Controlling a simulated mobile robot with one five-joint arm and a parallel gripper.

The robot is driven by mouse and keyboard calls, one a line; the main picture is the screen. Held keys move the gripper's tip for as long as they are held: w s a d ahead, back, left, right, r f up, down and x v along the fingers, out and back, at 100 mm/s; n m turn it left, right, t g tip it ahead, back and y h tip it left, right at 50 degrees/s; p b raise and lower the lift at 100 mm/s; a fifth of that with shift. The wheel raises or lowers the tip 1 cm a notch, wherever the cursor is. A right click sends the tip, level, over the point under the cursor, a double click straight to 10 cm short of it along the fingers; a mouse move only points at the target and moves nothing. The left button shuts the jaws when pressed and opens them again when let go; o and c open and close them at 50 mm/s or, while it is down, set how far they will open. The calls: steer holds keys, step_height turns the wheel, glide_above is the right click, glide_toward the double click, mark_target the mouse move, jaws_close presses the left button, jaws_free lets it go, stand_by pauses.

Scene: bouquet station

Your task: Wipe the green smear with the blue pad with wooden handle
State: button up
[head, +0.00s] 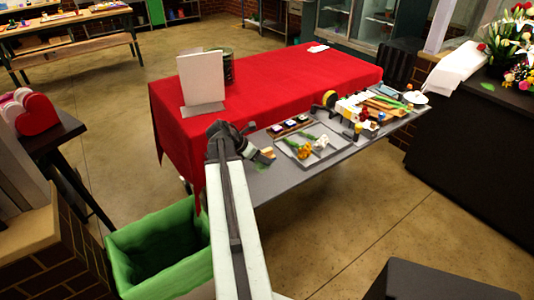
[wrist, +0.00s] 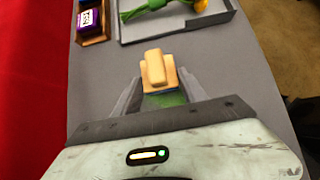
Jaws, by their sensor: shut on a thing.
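The blue pad with wooden handle (wrist: 155,68) is between my gripper's fingers (wrist: 159,82) in the wrist view. Its tan handle is on top and only a thin blue edge shows below. My gripper is shut on it. The green smear (wrist: 166,99) shows on the grey table just below the pad, between the fingers, partly hidden by my gripper. In the head view the pad (head: 267,153) is at my gripper (head: 258,153), low over the grey table's left end, and part of the smear (head: 261,167) shows beside it. I cannot tell whether the pad touches the table.
A grey tray (head: 304,157) with flowers lies to the right on the grey table. Small dark and purple items in a wooden holder (head: 288,127) stand behind it. The red-covered table (head: 280,85) is behind. A green bin (head: 158,240) stands at front left.

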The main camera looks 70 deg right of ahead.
mark_target(253, 169)
steer(key=shift+w+a+f, duration=0.1)
steer(key=shift+w+a, duration=0.4)
steer(key=shift+a, duration=0.3)
steer(key=shift+w+a+f, duration=0.1)
steer(key=shift+w+a, duration=0.35)
steer(key=shift+a, duration=0.3)
steer(key=shift+w+a+r, duration=0.1)
steer(key=shift+w+a, duration=0.45)
steer(key=shift+a, duration=0.3)
steer(key=shift+w+a+r, duration=0.1)
steer(key=shift+w+a, duration=0.4)
steer(key=shift+a, duration=0.3)
steer(key=shift+s+a+f, duration=0.2)
steer(key=shift+s+a, duration=0.2)
steer(key=shift+s, duration=0.25)
steer(key=shift+s+d+r, duration=0.1)
steer(key=shift+s+d, duration=0.55)
steer(key=shift+d, duration=0.4)
steer(key=shift+s+d, duration=0.6)
steer(key=shift+d, duration=0.5)
steer(key=shift+s+d+r, duration=0.1)
steer(key=shift+s+d, duration=0.55)
steer(key=shift+d, duration=0.4)
steer(key=shift+s+d, duration=0.1)
steer(key=shift+d, duration=0.1)
